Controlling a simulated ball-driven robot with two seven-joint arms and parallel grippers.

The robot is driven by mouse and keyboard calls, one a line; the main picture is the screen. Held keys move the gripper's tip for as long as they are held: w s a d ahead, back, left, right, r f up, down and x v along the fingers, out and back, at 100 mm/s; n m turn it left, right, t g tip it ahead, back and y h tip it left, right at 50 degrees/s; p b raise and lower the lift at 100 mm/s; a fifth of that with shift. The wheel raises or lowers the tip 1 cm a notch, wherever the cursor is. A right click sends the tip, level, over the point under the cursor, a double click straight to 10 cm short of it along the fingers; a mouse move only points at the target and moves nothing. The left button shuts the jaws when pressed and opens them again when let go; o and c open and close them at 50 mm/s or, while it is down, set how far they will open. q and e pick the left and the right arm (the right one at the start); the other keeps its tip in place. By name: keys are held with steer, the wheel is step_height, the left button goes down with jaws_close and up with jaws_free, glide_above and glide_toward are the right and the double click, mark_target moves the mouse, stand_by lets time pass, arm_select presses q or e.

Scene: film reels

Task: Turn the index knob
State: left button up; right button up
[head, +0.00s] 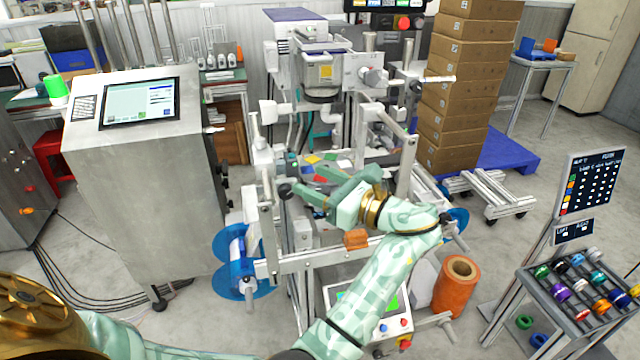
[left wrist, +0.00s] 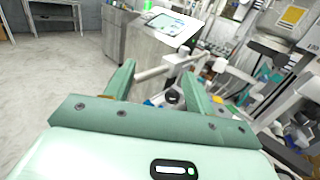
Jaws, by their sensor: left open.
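A dark round knob (head: 285,190) sits on the left upright of the machine's frame, and I take it for the index knob. In the left wrist view a dark round knob (left wrist: 172,97) shows between the fingers. My left gripper (head: 307,181) is open, its fingers pointing left toward the knob over the middle of the machine. In the left wrist view its two fingers (left wrist: 158,75) stand apart with nothing visibly clamped. I cannot tell whether a finger touches the knob. My right gripper is not in view.
A grey console with a screen (head: 140,104) stands left of the machine. Blue reels (head: 232,245) hang at the frame's lower left. An orange roll (head: 456,285) stands at lower right. Stacked cartons (head: 470,90) rise behind. A rack of coloured rolls (head: 535,283) is far right.

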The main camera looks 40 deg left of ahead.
arm_select(q)
steer(key=a+f+m+t+p, duration=0.1)
steer(key=a+m+t+p, duration=0.15)
steer(key=t, duration=0.35)
steer(key=m+t+h+p, duration=0.3)
steer(key=m+t+h, duration=0.7)
steer(key=m+h, duration=0.1)
glide_toward(323, 192)
steer(key=b+x, duration=0.1)
steer(key=x, duration=0.2)
steer(key=f+b+x, duration=0.1)
steer(key=x, duration=0.2)
steer(key=b+x, duration=0.1)
steer(key=x, duration=0.2)
steer(key=shift+w+a+f+b, duration=0.25)
steer(key=shift+a+f+b, duration=0.05)
steer(key=shift+b, duration=0.05)
steer(key=shift+w+a+r, duration=0.1)
steer(key=shift+w+a, duration=0.15)
steer(key=shift+w, duration=0.3)
